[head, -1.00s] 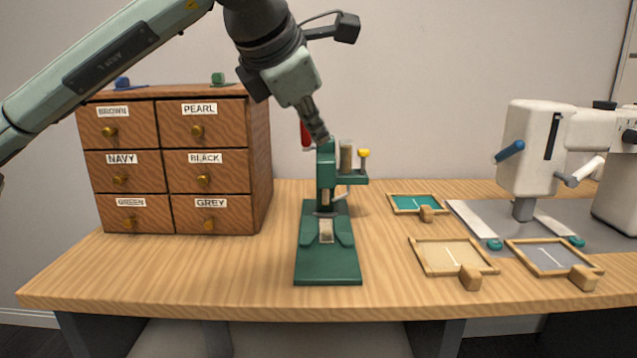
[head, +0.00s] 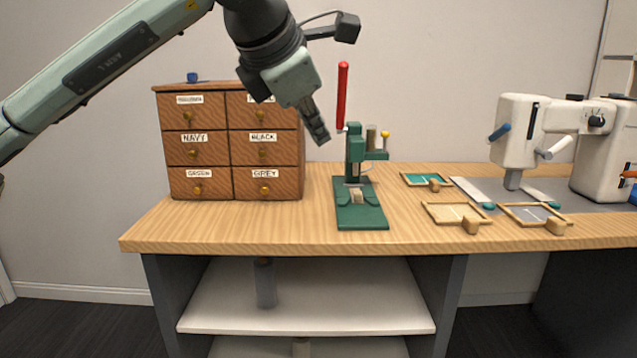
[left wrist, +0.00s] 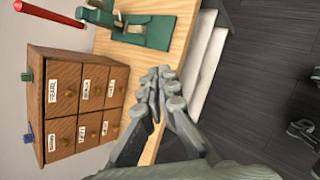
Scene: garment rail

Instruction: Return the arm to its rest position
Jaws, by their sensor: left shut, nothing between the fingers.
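My left arm reaches in from the upper left of the head view. Its gripper (head: 318,133) is shut and empty, pointing down and to the right. In that view it hangs between the drawer cabinet (head: 219,155) and the green press (head: 360,205), above the table. In the left wrist view my gripper (left wrist: 158,88) also shows shut, with the table edge and the floor behind it. The press has a raised red lever (head: 342,95). My right gripper is not in view.
On the wooden table (head: 290,232) are several small frames with wooden blocks, such as a tan one (head: 450,213), and a white machine (head: 520,140) at right. White shelves (head: 310,295) stand below. A blue knob-like item (head: 192,77) sits on the cabinet. Dark floor is open in front.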

